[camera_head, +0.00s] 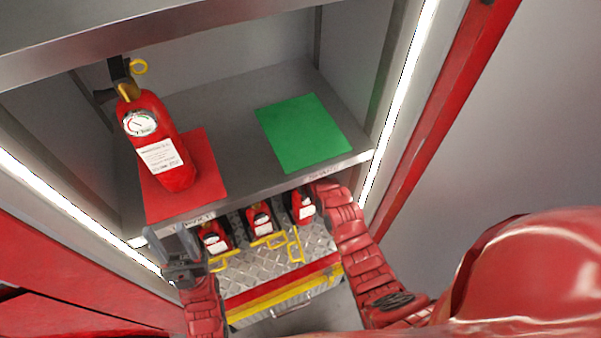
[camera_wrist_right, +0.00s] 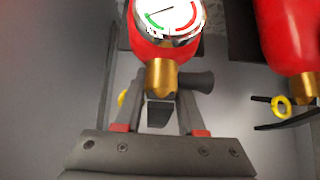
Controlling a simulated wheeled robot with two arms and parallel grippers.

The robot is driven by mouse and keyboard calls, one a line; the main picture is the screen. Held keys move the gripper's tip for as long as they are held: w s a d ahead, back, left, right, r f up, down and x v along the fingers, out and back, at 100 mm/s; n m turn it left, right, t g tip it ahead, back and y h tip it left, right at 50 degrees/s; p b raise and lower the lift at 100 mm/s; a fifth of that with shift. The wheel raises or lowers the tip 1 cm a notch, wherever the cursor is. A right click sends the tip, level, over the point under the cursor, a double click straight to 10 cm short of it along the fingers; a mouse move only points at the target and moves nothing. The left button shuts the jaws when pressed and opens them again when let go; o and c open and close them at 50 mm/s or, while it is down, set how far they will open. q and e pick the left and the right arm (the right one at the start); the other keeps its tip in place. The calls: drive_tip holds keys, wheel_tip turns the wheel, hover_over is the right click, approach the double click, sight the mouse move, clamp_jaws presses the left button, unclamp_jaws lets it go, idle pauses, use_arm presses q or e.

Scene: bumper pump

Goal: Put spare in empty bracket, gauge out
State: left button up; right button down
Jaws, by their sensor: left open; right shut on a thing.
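A red extinguisher (camera_head: 160,145) with a round white gauge, a label and a yellow ring stands on a red mat (camera_head: 210,180) on the shelf, its gauge facing out. Below the shelf stand three more red extinguishers, at left (camera_head: 214,238), middle (camera_head: 261,218) and right (camera_head: 302,206). My right arm partly covers the right one. My right gripper (camera_wrist_right: 160,115) is shut on the brass neck of an extinguisher (camera_wrist_right: 150,45), with its gauge just past the fingers; the head view hides this gripper. My left gripper (camera_head: 172,245) is open and empty, left of the lower row.
A green mat (camera_head: 303,132) lies bare on the shelf's right. The shelf's front edge (camera_head: 270,188) overhangs the lower row. Yellow bar frames (camera_head: 268,240) stand by the lower extinguishers. In the right wrist view another red extinguisher (camera_wrist_right: 290,40) is close on the right.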

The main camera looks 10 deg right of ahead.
drive_tip(key=c, duration=0.5)
unclamp_jaws()
drive_tip(key=shift+f, duration=0.1)
drive_tip(key=shift+s, duration=0.15)
drive_tip(key=shift+s+d+r+b, duration=0.15)
drive_tip(key=shift+s+r+b, duration=0.25)
drive_tip(key=b+v, duration=0.3)
drive_tip(key=v, duration=0.7)
drive_tip(key=shift+s+r, duration=0.25)
